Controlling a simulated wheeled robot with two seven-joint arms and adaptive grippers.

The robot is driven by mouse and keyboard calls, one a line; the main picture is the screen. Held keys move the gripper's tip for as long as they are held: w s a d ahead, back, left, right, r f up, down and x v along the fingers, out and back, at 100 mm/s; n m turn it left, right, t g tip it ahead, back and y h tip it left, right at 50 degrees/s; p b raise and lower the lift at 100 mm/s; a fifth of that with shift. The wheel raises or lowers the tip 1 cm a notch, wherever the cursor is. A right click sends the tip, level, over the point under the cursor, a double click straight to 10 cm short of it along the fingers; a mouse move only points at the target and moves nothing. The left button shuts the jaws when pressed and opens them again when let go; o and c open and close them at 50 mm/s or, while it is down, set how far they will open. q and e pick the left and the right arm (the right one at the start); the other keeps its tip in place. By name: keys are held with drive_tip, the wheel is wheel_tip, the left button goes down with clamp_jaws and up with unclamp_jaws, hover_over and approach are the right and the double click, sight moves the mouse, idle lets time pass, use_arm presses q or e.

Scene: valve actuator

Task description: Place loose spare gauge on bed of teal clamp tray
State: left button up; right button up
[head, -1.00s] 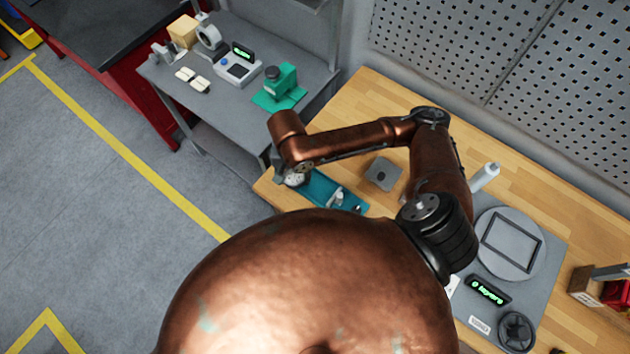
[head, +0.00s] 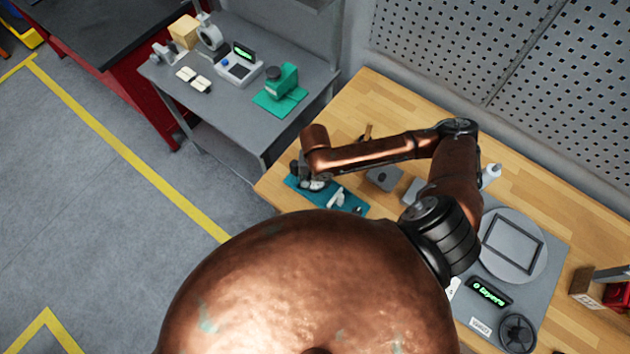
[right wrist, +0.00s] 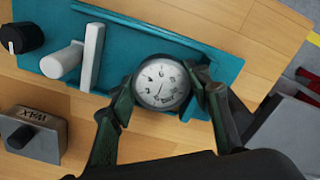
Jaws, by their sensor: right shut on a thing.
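The spare gauge (right wrist: 162,82) is a round white dial with a dark rim. My right gripper (right wrist: 164,84) is shut on it, with one dark finger on each side. The teal clamp tray (right wrist: 225,62) lies on the wooden bench beneath the gauge. The gauge overlaps the tray's bed in the right wrist view; I cannot tell whether it touches. A white upright bar (right wrist: 92,58) and a black knob (right wrist: 22,37) stand at the tray's left. In the head view the tray (head: 352,203) is partly hidden by my right arm. My left gripper is not in view.
A grey block with a label (right wrist: 40,128) sits beside the tray on the bench. A white bottle (head: 491,173) and a grey round plate (head: 533,262) are farther right. A teal fixture (head: 280,88) stands on the separate grey table.

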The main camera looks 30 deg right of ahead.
sight(315, 183)
drive_tip(key=o, duration=1)
drive_tip(key=shift+f, duration=0.1)
wheel_tip(315, 183, up, 12)
drive_tip(key=shift+r+p, duration=0.15)
drive_tip(key=shift+p, duration=0.3)
